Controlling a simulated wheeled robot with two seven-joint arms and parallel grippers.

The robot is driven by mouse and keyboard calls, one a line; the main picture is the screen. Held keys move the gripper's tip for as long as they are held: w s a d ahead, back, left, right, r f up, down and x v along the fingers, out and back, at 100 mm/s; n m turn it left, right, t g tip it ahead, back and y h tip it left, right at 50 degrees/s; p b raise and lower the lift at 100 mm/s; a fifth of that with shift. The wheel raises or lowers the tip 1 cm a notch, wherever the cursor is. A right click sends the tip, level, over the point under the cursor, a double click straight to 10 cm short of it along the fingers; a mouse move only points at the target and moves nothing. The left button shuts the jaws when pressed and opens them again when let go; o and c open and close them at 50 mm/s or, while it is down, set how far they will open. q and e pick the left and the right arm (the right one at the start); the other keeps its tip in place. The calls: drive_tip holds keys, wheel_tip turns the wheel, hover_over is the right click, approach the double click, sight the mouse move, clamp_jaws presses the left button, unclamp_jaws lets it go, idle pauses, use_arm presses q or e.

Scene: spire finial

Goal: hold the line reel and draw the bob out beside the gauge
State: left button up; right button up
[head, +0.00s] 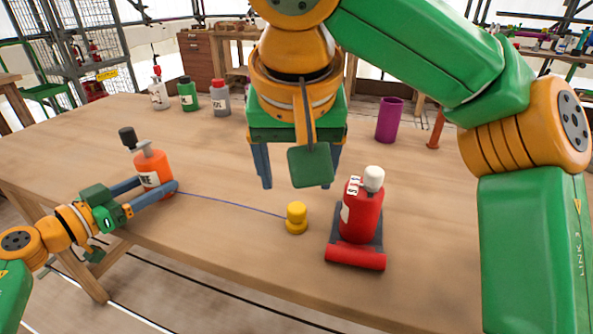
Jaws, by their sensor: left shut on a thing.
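The line reel is an orange bottle-shaped body (153,166) with a dark knob and a white label, standing on the left of the table. My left gripper (157,184) is shut on its lower part. A thin blue line (232,205) runs from the reel to the yellow bob (296,219), which sits on the table. A red upright body with a white cap (361,215) stands right of the bob on a dark and red base; I cannot tell if this is the gauge. My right gripper (297,184) is open, fingers down, behind and above the bob, apart from it.
The wooden table (240,262) is clear in front of and left of the bob. A purple cylinder (389,120) and an orange-red post (436,128) stand at the back right. Several bottles, including a green one (188,96), stand at the back left.

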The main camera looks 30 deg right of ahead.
use_arm(q)
drive_tip(key=o, duration=1)
drive_tip(key=shift+c, duration=0.2)
drive_tip(key=shift+a, duration=0.1)
drive_tip(key=v, duration=1.2)
drive_tip(key=shift+s, duration=0.1)
